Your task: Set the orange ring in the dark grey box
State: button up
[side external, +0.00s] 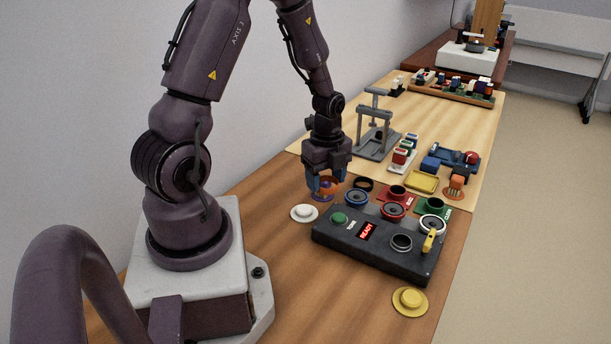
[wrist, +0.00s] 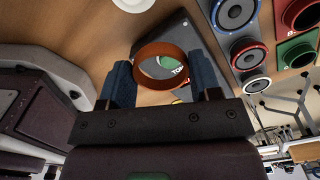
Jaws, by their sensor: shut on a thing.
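My gripper (side external: 326,186) has blue fingers and is shut on the orange ring (side external: 327,183). The wrist view shows the ring (wrist: 160,47) between the two fingers (wrist: 161,64), its opening facing the camera. The dark grey box (side external: 336,237) has a green button, a red READY display and a silver-rimmed round socket on top. My gripper is behind the box's left end in the side view. In the wrist view part of the box (wrist: 181,33) shows beyond the ring.
A white disc (side external: 304,213) lies left of the box, a yellow one (side external: 410,301) in front. A grey stand (side external: 375,130) and coloured parts are farther back.

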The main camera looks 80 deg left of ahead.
jog(key=shift+m, duration=0.8)
jog(key=w+d, duration=0.6)
jog(key=shift+w+d, duration=0.1)
jog(key=shift+d, duration=0.2)
jog(key=n, duration=0.2)
send_near(402, 234)
jog(key=s+d+f, duration=0.1)
jog(key=d, duration=0.1)
jog(key=shift+n, duration=0.8)
jog(key=shift+a+f, duration=0.15)
jog(key=shift+f, duration=1.6)
jog(key=shift+a+f, duration=0.15)
jog(key=shift+f, duration=1.6)
jog(key=shift+f, duration=0.25)
jog(key=o, duration=0.9)
jog(key=shift+o, duration=0.2)
